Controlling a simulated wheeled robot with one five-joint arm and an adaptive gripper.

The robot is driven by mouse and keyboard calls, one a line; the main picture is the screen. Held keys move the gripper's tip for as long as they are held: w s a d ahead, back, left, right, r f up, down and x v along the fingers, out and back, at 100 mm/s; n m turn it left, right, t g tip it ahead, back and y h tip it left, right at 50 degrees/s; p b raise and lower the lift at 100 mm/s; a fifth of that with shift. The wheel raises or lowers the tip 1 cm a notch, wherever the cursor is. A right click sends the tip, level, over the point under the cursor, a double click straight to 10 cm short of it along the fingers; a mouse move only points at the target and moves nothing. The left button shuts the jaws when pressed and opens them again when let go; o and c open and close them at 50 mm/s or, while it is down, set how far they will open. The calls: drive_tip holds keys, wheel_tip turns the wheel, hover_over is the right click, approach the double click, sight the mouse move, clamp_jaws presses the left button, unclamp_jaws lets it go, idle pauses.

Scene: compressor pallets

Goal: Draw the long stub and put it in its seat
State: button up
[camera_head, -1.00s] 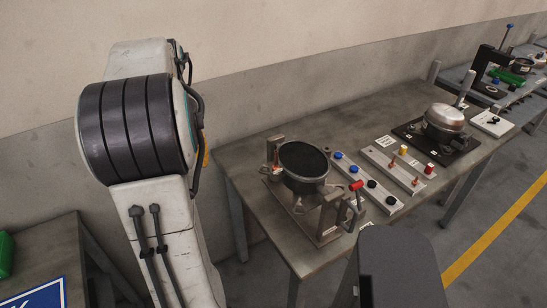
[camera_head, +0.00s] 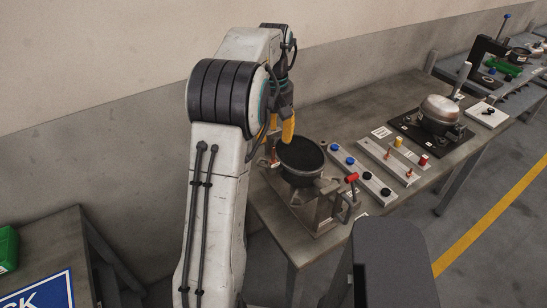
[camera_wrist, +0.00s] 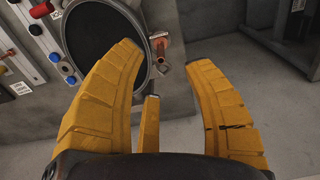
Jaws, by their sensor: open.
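A dark round compressor shell (camera_head: 300,160) with an open black top sits in a metal fixture near the table's left end. A copper stub (camera_head: 275,156) stands at its left side and also shows in the wrist view (camera_wrist: 160,44), close to the rim. My gripper (camera_head: 288,130) is above and beside the shell's far left edge. In the wrist view its yellow fingers (camera_wrist: 166,62) are spread and empty, with the stub just beyond the gap between their tips. A grey rail (camera_head: 378,152) holds copper pegs, a yellow cap and a red cap; which place is the seat I cannot tell.
A second rail (camera_head: 350,166) with blue and black caps lies beside the shell. A silver compressor (camera_head: 438,113) sits on a black plate farther right. The wall is close behind the table.

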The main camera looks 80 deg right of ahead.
sight(273, 161)
drive_tip(key=shift+f, duration=0.2)
wheel_tip(273, 161, down, 5)
drive_tip(key=b, duration=0.5)
drive_tip(key=shift+b, duration=0.3)
drive_tip(key=shift+f+b, duration=1.05)
drive_tip(key=shift+f, duration=0.8)
drive_tip(key=shift+p, duration=0.4)
drive_tip(key=shift+c, duration=0.4)
clamp_jaws()
drive_tip(key=shift+w, duration=0.1)
drive_tip(key=shift+r, duration=0.2)
drive_tip(key=shift+r+p, duration=2.85)
